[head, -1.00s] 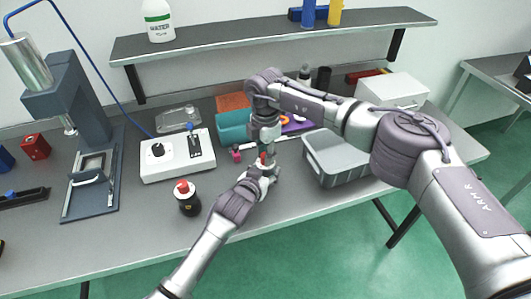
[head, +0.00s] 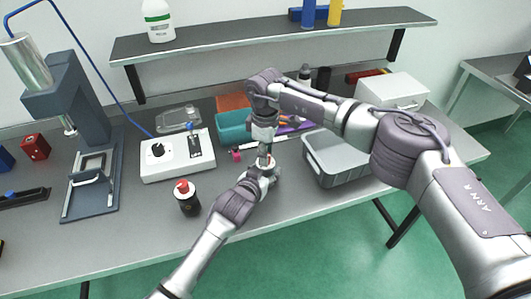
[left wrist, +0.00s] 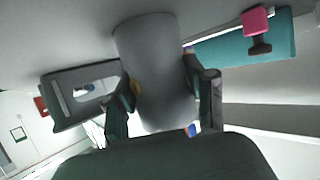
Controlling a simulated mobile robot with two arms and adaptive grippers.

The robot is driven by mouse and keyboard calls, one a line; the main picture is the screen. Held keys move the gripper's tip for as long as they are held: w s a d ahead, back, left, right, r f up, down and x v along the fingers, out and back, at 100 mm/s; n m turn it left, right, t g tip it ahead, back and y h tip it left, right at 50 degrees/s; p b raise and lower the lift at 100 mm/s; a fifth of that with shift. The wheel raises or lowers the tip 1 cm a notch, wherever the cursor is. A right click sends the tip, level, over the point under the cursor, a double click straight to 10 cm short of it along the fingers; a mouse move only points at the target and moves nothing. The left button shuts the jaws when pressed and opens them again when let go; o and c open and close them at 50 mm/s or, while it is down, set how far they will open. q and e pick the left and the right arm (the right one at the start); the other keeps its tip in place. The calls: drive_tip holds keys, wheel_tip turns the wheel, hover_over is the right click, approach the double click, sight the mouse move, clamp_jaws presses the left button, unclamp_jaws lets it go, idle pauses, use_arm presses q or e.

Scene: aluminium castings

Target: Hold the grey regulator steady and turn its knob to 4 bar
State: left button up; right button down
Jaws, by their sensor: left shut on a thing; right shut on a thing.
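The grey regulator (left wrist: 155,75) shows in the left wrist view as a smooth grey cylinder between the two fingers of my left gripper (left wrist: 164,98), which is shut on it. In the head view my left gripper (head: 268,168) is near the table's middle, and the regulator is mostly hidden there by the grippers. My right gripper (head: 265,150) points down from above, directly over my left gripper. It is shut at the top of the regulator, where the knob is covered. The knob's scale and setting cannot be read.
A grey bin (head: 335,178) stands close on the right. A teal tray (head: 233,127) lies behind.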

use_arm(q)
drive_tip(key=shift+f, duration=0.1)
use_arm(e)
drive_tip(key=shift+w+r+m, duration=0.1)
drive_tip(key=shift+m, duration=0.5)
drive_tip(key=c, duration=0.9)
unclamp_jaws()
wheel_tip(320, 180, up, 12)
use_arm(q)
drive_tip(key=o, duration=1.5)
